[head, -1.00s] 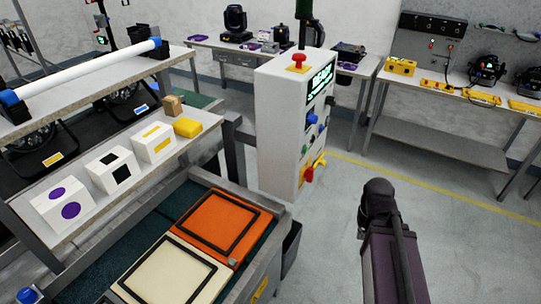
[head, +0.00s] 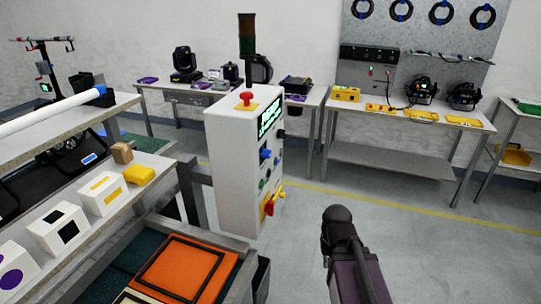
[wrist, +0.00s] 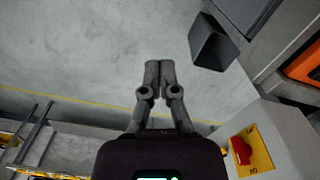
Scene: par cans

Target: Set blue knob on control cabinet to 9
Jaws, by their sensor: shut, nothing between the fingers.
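The white control cabinet (head: 232,165) stands upright at the middle of the head view, with a green lit display (head: 270,116) on its right-hand face. The blue knob (head: 265,154) sits below the display; its setting is too small to read. In the wrist view the cabinet (wrist: 268,125) is at the lower right, and the blue knob is not seen there. My gripper (wrist: 158,65) is shut and empty over bare floor, apart from the cabinet. In the head view my arm is right of the cabinet, and the fingers are hidden.
An orange panel (head: 187,270) lies on the bench at lower left. A dark bin (wrist: 212,43) is near the gripper. Open floor (head: 420,240) lies to the right.

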